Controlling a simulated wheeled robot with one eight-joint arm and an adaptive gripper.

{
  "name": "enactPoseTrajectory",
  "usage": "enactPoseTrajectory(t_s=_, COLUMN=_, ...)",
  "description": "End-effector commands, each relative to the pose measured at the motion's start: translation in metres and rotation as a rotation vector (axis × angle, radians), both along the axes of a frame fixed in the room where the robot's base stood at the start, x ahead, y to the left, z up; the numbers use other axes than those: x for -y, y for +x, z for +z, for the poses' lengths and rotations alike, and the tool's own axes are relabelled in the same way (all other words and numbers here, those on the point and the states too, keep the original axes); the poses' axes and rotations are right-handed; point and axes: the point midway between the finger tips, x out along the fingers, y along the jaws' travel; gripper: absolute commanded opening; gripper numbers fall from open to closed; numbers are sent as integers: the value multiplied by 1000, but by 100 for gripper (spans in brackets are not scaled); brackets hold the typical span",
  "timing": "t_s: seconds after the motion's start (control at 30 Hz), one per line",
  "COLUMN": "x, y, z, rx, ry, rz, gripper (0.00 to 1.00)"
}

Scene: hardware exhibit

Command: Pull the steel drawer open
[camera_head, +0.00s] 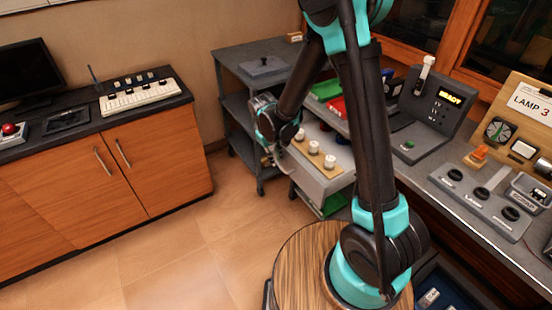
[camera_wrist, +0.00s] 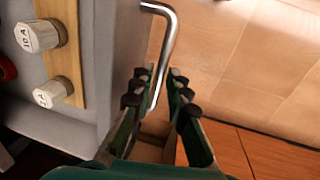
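The steel drawer (camera_head: 316,177) stands out from the shelving unit in the head view, partly open. Its inside shows a wooden strip (camera_head: 314,154) with white-topped knobs, also visible at left in the wrist view (camera_wrist: 68,55). A bent metal handle (camera_wrist: 168,35) projects from the drawer front (camera_wrist: 118,55) in the wrist view. My gripper (camera_wrist: 161,78) has its two fingers on either side of the handle. The fingers are apart; the handle is close to the left finger, with a gap at the right one. In the head view my gripper (camera_head: 272,152) is at the drawer's front left.
A dark cart (camera_head: 235,120) stands behind my gripper. A wooden cabinet (camera_head: 110,175) is on the left. A counter (camera_head: 440,165) with control panels runs along the right. A round wooden stool-like top (camera_head: 295,275) is at the bottom. The tiled floor (camera_head: 205,250) left of the drawer is clear.

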Motion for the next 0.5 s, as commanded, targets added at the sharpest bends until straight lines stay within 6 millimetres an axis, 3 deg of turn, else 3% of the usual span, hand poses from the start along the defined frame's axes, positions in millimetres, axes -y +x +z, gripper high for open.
enactPoseTrajectory(t_s=0.33, x=0, y=-1, z=2, rx=-1, ry=-1, rz=0, gripper=19)
enactPoseTrajectory(t_s=0.5, x=-3, y=-3, z=18, rx=-1, ry=-1, rz=1, gripper=19)
